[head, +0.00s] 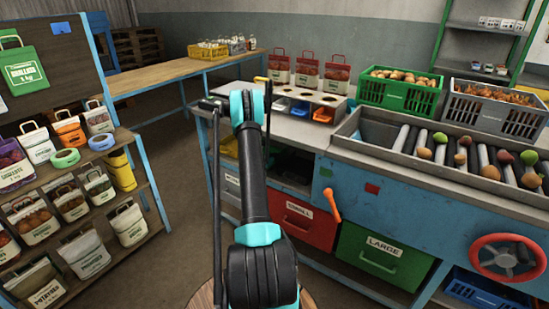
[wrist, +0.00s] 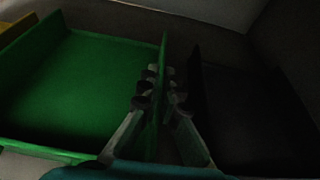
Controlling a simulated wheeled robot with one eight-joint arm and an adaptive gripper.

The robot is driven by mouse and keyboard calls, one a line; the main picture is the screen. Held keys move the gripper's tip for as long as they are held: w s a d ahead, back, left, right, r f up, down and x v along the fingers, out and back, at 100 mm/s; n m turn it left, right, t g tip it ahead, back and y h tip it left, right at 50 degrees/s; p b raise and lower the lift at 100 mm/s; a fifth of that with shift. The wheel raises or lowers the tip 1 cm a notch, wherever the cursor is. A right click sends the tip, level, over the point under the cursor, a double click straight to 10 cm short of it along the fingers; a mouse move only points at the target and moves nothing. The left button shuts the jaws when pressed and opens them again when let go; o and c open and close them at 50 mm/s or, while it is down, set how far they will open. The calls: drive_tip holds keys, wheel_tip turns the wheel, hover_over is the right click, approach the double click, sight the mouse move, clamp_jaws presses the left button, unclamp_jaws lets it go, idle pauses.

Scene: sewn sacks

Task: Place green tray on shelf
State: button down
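The green tray (wrist: 75,85) fills the left of the dark wrist view, a shallow open tray with raised walls that looks empty. My gripper (wrist: 161,76) straddles its right wall, with a finger on each side. The fingers are close together and appear shut on that wall; shadow blurs the contact. In the head view my arm reaches down in front of the sorting bench and hides the gripper. A little green (head: 272,149) shows beside my arm under the bench. I cannot tell which shelf the task means.
A dark tray (wrist: 250,110) lies right of the green one, and a yellow edge (wrist: 15,30) shows at left. The bench (head: 300,128) overhangs this space. Red (head: 303,220) and green (head: 380,255) drawers stand right. A shelf rack with sacks (head: 150,225) is left; floor between is clear.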

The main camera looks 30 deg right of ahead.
drive_tip(key=shift+f, duration=0.45)
drive_tip(key=shift+f, duration=0.1)
drive_tip(key=c, duration=1.7)
unclamp_jaws()
